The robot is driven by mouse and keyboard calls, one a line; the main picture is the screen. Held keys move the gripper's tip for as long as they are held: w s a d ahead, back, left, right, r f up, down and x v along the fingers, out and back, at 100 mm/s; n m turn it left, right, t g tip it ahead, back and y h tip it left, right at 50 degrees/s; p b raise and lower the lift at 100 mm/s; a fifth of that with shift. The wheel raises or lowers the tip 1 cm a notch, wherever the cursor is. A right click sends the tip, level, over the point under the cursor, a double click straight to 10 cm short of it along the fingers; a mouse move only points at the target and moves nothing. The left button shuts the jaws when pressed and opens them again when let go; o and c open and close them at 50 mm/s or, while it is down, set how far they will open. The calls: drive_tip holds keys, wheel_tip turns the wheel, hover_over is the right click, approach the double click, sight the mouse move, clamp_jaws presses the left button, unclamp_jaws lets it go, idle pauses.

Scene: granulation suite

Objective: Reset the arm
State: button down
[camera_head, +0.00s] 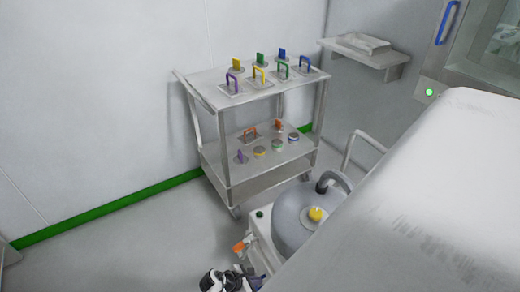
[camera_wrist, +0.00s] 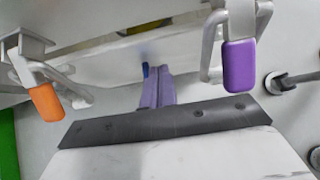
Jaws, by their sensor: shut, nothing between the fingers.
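My gripper (camera_wrist: 157,72) shows in the wrist view, with its two narrow fingers together and nothing between them. The fingers point away from the camera, beyond a dark plate with screws. An orange-tipped lever (camera_wrist: 46,102) is to the left of the fingers and a purple-tipped lever (camera_wrist: 239,66) to the right. The fingers look apart from both levers. In the head view, part of my arm shows at the bottom edge, and I cannot make out the fingertips there.
A steel two-shelf cart (camera_head: 215,180) bears several coloured handles and lids. A rounded steel vessel (camera_head: 293,222) with a yellow knob (camera_head: 316,214) stands in front of it. A wall shelf (camera_head: 385,58) is at the back. A large pale block fills the lower right. The floor at left is clear.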

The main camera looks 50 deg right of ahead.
drive_tip(key=v, duration=1)
drive_tip(key=shift+a, duration=0.2)
drive_tip(key=shift+w+r, duration=0.1)
drive_tip(key=shift+w, duration=0.05)
